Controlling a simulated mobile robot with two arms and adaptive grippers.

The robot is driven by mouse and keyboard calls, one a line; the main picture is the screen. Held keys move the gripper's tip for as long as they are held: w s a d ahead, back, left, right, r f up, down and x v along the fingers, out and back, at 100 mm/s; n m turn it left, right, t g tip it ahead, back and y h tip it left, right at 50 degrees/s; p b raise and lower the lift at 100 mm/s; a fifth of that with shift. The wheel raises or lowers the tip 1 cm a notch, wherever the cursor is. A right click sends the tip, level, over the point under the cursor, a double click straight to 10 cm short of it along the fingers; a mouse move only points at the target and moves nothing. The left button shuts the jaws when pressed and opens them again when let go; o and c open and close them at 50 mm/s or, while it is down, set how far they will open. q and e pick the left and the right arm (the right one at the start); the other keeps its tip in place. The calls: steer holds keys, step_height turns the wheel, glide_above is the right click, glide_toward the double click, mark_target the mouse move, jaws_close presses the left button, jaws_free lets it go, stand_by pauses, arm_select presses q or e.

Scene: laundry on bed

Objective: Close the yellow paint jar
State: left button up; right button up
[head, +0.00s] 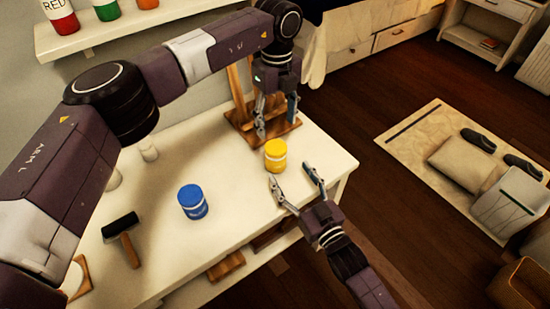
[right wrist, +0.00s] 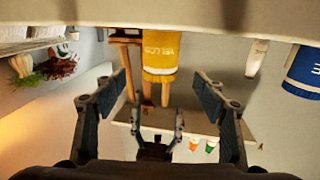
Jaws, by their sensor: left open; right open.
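The yellow paint jar (head: 275,155) stands upright on the white table near its right end. It also shows in the right wrist view (right wrist: 160,52), where the picture is upside down. I cannot tell whether a lid sits on it, and I see no separate lid. My left gripper (head: 276,126) is open and empty, pointing down just behind the jar and above its level. My right gripper (head: 290,176) is open and empty at the table's front edge, its fingers pointing toward the jar, with the jar lying ahead between the fingers in the right wrist view.
A wooden stand (head: 238,100) is behind the jar, close to my left gripper. A blue paint jar (head: 192,202) and a roller (head: 122,230) stand or lie to the left on the table (head: 240,222). A shelf (head: 95,38) with several paint jars hangs on the wall. Bare tabletop lies between the two jars.

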mark_target(281, 161)
arm_select(q)
steer(key=shift+w+a+f, duration=0.1)
arm_select(e)
steer(key=shift+w+a, duration=0.2)
steer(key=shift+w, duration=0.15)
steer(key=x, duration=0.7)
steer(key=shift+w, duration=0.1)
steer(key=shift+c, duration=0.4)
jaws_close()
arm_select(q)
steer(key=n, duration=0.4)
steer(key=shift+n, duration=0.3)
steer(key=n, duration=0.4)
steer(key=shift+f, duration=4)
